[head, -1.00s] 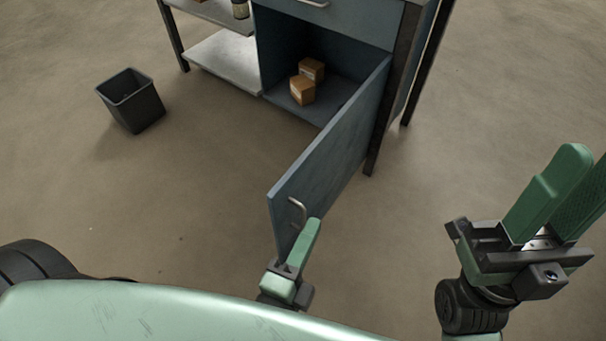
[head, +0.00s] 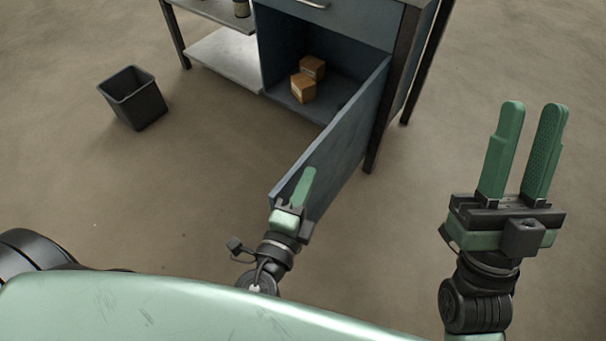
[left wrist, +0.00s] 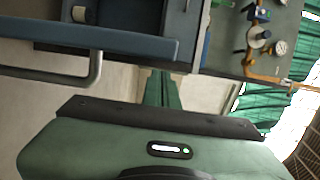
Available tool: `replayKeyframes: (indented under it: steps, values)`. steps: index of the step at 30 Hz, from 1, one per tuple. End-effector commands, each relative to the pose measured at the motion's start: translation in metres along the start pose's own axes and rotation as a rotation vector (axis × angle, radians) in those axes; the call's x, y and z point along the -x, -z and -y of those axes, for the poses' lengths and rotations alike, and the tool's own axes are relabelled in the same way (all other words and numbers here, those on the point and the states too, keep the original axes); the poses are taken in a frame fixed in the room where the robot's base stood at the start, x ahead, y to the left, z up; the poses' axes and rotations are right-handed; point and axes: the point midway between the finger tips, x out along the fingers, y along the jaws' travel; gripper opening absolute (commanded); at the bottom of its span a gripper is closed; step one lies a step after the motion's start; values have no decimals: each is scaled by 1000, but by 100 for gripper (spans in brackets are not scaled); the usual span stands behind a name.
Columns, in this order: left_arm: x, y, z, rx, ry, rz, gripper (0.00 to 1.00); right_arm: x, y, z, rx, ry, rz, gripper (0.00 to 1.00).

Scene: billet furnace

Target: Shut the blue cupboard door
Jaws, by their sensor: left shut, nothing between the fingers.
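The blue cupboard door (head: 345,140) stands open, hinged at the cupboard's right side, with its free edge towards me. Its outer face, which has the handle, faces me. My left gripper (head: 309,171) is shut and empty, in front of this face near the free edge. I cannot tell whether it touches the door. The handle is hidden behind it in the head view. In the left wrist view, the grey handle (left wrist: 95,70) shows left of the shut fingers (left wrist: 163,88), under a blue panel edge. My right gripper (head: 532,108) is open and empty, off to the right.
Inside the open blue cupboard (head: 285,45) are two small cardboard boxes (head: 303,87). A grey shelf (head: 225,58) adjoins it on the left. A dark bin (head: 135,100) stands on the floor further left. The floor between the bin and the door is clear.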

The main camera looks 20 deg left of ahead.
Motion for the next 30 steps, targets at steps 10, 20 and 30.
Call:
replayKeyframes:
  steps: [10,20,30]
  values:
    - [-2,-9,0,2,1,-1,0,0,-6,-1,2,-1,33,32]
    - [-4,-16,-3,-2,0,-31,0,0,-6,0,2,-1,32,32]
    - [-21,-75,-5,-10,0,-246,0,0,-6,0,1,-1,28,32]
